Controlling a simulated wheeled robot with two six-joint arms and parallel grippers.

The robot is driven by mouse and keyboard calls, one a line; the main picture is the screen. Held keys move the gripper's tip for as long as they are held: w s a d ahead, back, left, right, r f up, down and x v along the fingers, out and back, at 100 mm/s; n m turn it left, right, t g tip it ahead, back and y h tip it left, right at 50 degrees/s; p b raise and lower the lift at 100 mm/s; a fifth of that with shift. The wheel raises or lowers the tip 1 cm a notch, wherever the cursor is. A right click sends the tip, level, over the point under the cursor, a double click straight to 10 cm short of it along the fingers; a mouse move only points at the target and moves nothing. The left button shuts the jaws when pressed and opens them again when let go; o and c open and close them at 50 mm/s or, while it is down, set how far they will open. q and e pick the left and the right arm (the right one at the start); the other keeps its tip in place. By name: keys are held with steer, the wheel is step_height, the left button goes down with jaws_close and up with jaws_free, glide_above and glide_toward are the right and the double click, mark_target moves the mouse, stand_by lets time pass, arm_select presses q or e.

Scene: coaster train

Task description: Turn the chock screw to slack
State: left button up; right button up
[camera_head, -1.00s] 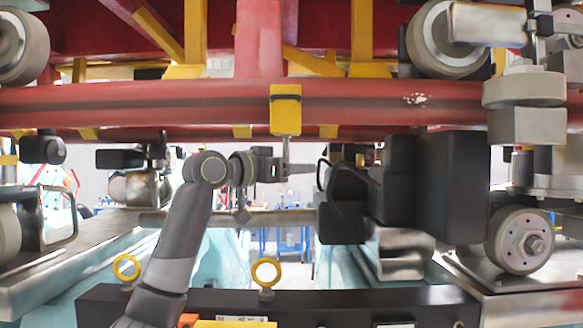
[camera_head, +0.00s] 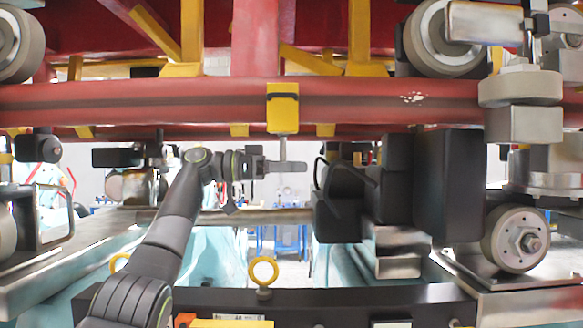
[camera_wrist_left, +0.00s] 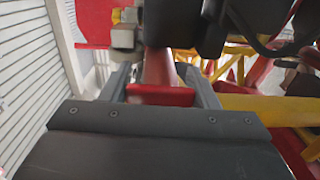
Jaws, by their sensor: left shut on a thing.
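The chock screw shows in the head view as a thin grey stem (camera_head: 283,147) hanging upright below a yellow block (camera_head: 283,108) on the red beam. My left gripper (camera_head: 287,166) is at the stem's lower end, fingers pointing right, shut on the screw's lower part. The held part is mostly hidden by the fingers there. In the left wrist view a red piece (camera_wrist_left: 160,95) lies between the two fingers of my left gripper (camera_wrist_left: 160,84). I cannot tell how far the screw is turned. My right gripper is not in view.
Black boxes (camera_head: 450,185) stand just right of the gripper. The red beam (camera_head: 380,103) runs overhead. A dark crossbar with a yellow eye ring (camera_head: 263,272) lies below in front. A grey wheel (camera_head: 515,240) is at the right. Space directly under the gripper is fairly open.

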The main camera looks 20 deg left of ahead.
arm_select(q)
steer(key=shift+m+g, duration=0.3)
steer(key=shift+g, duration=0.2)
steer(key=o, duration=1)
steer(key=shift+d, duration=0.1)
steer(key=shift+v, duration=8.65)
steer(key=shift+f, duration=0.2)
